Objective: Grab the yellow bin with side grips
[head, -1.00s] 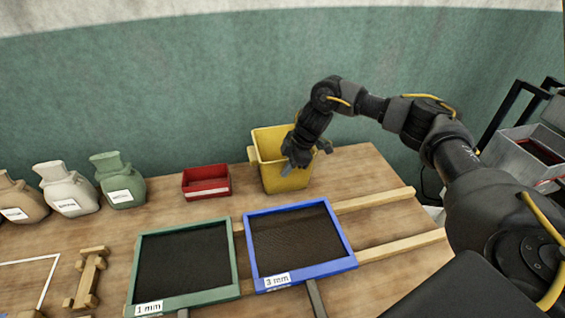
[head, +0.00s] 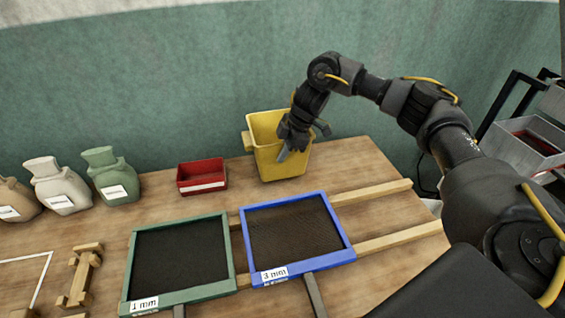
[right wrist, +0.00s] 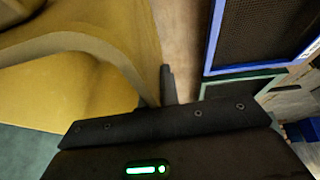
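The yellow bin (head: 268,157) stands behind the blue-framed sieve in the head view, with one side grip (head: 246,142) on its left. My right gripper (head: 302,141) is at the bin's right side, its fingers visibly apart. One finger lies in front of the bin's near wall and the other at its right edge. The right side grip is hidden by the gripper. In the right wrist view, the bin (right wrist: 75,95) fills the left side, very close, beside a dark finger. Contact cannot be made out clearly. My left gripper is not in view.
A red box (head: 201,177) stands left of the bin. The green-framed sieve (head: 128,262) and the blue-framed sieve (head: 243,232) lie in front on wooden rails (head: 400,241). A wall rises behind the table.

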